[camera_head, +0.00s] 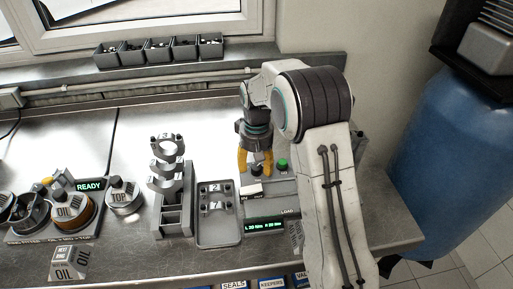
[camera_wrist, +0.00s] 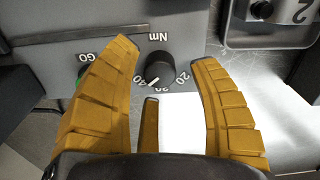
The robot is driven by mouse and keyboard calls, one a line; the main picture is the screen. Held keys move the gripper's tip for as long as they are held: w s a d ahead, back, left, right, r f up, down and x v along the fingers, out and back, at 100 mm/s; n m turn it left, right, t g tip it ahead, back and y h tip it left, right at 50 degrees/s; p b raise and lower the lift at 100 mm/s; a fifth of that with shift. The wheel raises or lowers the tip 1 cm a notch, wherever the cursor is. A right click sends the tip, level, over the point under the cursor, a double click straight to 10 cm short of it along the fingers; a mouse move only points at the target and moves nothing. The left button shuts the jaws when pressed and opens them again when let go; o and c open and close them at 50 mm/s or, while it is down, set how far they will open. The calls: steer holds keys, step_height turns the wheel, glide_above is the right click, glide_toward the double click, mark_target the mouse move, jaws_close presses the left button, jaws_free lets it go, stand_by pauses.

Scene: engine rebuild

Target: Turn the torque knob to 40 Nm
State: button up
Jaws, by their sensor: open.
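The torque knob (camera_wrist: 160,70) is a small black dial on a grey panel in the wrist view, with a white pointer line aimed down-left. I cannot tell exactly which number the pointer marks. My gripper (camera_wrist: 163,62) is open, its yellow fingers spread on either side of the knob with gaps; I cannot judge its height above it. In the head view my gripper (camera_head: 256,165) hangs over the grey control unit (camera_head: 285,205), largely hiding the knob.
A green GO button (camera_head: 281,164) sits close to the gripper. The unit's display (camera_head: 265,226) reads about 20 Nm left and right. A grey tray (camera_head: 218,236) and a stand of metal rings (camera_head: 175,205) stand to the left. A blue drum (camera_head: 450,150) is at the right.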

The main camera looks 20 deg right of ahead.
mark_target(256, 166)
step_height(256, 166, up, 11)
steer(key=shift+f, duration=0.15)
stand_by(0.4)
steer(key=shift+w, duration=0.1)
